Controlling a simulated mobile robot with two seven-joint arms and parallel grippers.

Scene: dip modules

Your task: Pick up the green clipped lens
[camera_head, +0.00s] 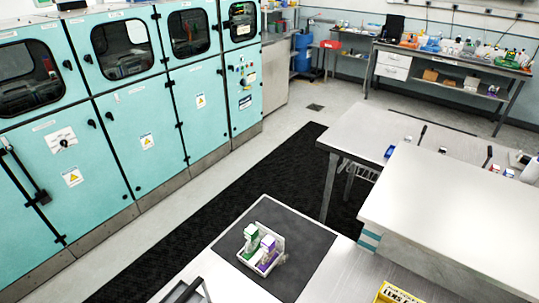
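A green clipped lens (251,242) stands in a small white tray (281,243) on a dark mat, near the bottom centre of the head view. A purple item with a white top (267,254) stands close beside it on the right, in the same tray. Both are small here, so the clip and lens details cannot be made out. Neither of my grippers shows in this view.
The dark mat (303,262) is bare around the tray. A dark-edged object (186,291) is cut off at the bottom left, and a yellow labelled box (396,293) at the bottom right. A raised pale surface (455,215) stands right of the mat.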

